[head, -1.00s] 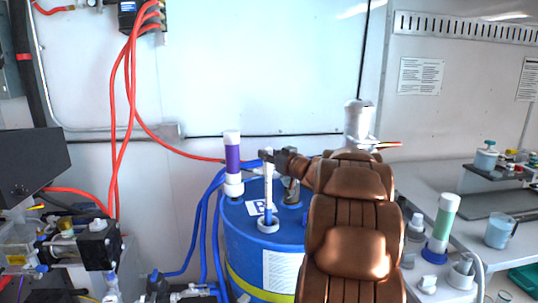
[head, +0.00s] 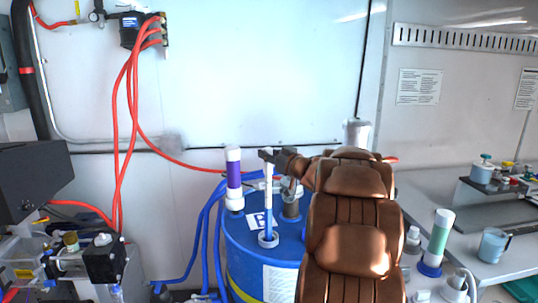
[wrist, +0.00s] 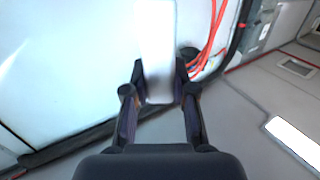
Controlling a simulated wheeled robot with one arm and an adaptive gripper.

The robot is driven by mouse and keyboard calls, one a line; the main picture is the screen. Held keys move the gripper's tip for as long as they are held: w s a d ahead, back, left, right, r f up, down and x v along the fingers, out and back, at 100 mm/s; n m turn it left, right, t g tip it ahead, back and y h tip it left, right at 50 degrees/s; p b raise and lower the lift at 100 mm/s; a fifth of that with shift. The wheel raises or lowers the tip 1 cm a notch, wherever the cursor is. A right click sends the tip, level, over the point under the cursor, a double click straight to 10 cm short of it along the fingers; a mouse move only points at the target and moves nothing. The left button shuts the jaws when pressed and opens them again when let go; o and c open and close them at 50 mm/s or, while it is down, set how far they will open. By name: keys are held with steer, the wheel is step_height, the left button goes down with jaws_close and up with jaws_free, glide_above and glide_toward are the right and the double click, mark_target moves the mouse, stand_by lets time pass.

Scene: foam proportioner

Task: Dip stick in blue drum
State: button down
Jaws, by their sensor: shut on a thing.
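The stick (head: 268,190) is a slim upright tube, white above and blue at its lower end. My gripper (head: 268,155) is shut on its top in the head view. In the wrist view a white piece of the stick (wrist: 159,60) shows between the fingers.
A purple and white cylinder (head: 233,175) stands on the lid left of the stick. Blue hoses (head: 206,235) run down the drum's left side. A bench (head: 510,255) with a green and white tube (head: 438,240) and cups is at right. Machinery (head: 100,260) is at left.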

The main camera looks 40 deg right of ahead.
steer(key=shift+r+p, duration=2.1)
steer(key=shift+r, duration=0.2)
steer(key=shift+r+p, duration=0.6)
steer(key=shift+r, duration=0.7)
